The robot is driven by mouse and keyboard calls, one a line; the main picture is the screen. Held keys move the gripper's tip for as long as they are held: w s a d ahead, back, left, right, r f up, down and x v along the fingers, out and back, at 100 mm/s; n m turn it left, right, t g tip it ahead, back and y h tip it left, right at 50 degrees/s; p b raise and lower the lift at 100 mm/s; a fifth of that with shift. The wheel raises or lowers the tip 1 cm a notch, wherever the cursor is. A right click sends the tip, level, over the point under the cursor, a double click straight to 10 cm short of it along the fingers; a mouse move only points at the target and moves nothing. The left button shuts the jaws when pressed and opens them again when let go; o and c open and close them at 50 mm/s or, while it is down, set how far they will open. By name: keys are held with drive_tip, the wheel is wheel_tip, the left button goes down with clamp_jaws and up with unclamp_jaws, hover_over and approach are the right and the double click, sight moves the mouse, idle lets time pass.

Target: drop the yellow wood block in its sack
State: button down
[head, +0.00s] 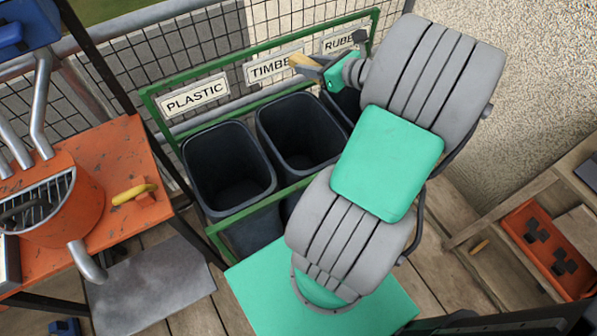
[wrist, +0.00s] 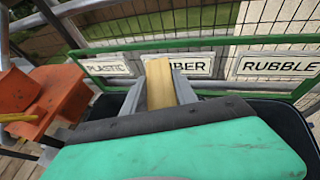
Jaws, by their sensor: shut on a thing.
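The yellow wood block (head: 302,61) is held between the fingers of my gripper (head: 316,66), in front of the right part of the TIMBER sign (head: 274,65). In the wrist view the block (wrist: 160,84) stands up between the two grey fingers and hides the start of that sign's word. The dark, open timber sack (head: 300,130) hangs below the sign in the green frame. Its visible inside looks empty. I cannot tell exactly how the block lines up over the sack's mouth.
The plastic sack (head: 228,165) is left of the timber one. The rubble sack is mostly hidden behind my arm, below the RUBBLE sign (wrist: 278,66). A green rail (head: 262,205) runs along the front. An orange table (head: 110,215) with a pot stands left; an orange tray (head: 545,245) is right.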

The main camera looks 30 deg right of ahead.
wheel_tip(320, 180, down, 6)
drive_tip(key=b, duration=0.8)
drive_tip(key=shift+r, duration=0.15)
drive_tip(key=c, duration=0.9)
unclamp_jaws()
drive_tip(key=p+v, duration=0.1)
drive_tip(key=v, duration=0.6)
drive_tip(key=shift+s+r, duration=0.2)
drive_tip(key=shift+s, duration=0.15)
drive_tip(key=shift+d, duration=0.15)
